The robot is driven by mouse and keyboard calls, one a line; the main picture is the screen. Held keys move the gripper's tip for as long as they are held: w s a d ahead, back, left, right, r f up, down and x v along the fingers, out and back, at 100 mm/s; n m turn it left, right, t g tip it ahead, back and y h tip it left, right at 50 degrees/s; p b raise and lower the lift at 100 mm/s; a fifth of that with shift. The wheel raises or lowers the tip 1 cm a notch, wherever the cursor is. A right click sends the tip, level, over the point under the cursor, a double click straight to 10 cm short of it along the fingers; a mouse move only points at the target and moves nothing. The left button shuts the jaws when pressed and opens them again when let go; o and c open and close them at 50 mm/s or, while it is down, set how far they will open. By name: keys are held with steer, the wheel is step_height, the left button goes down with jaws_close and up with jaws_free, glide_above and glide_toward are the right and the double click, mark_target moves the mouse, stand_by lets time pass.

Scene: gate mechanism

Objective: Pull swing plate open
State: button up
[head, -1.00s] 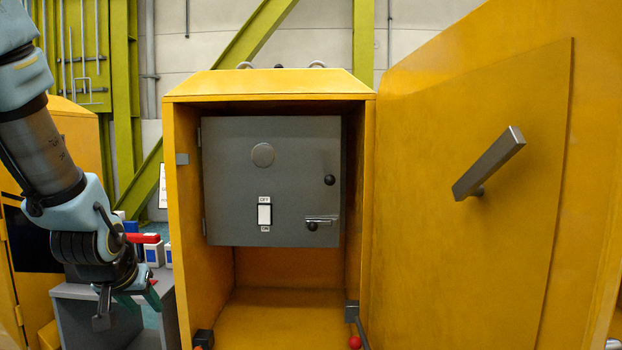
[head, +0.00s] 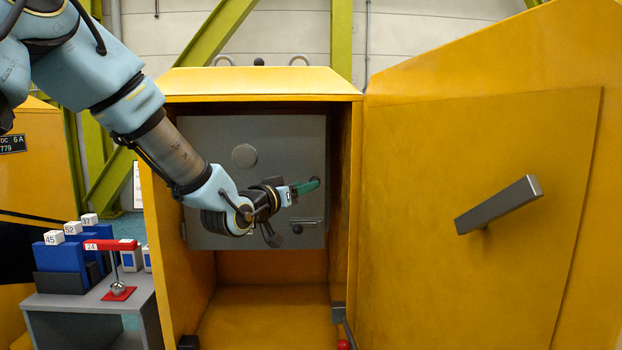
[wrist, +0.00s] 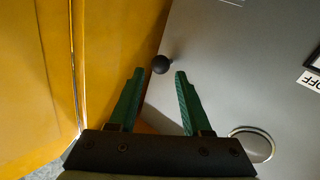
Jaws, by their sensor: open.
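The swing plate (head: 300,150) is a grey panel inside the yellow cabinet. It looks closed. In the wrist view, the black knob (wrist: 160,64) shows between the tips of the open green fingers (wrist: 159,73). I cannot tell whether the fingers touch it. My arm hides the OFF/ON switch in the head view.
The yellow cabinet door (head: 420,150) with a grey bar handle (head: 498,204) stands open on the right. The cabinet wall (wrist: 100,60) is close left of my fingers in the wrist view. A grey table (head: 85,303) with blue blocks (head: 60,262) stands left.

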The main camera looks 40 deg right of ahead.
steer(key=shift+p+x, duration=0.65)
steer(key=shift+x, duration=1.6)
jaws_close()
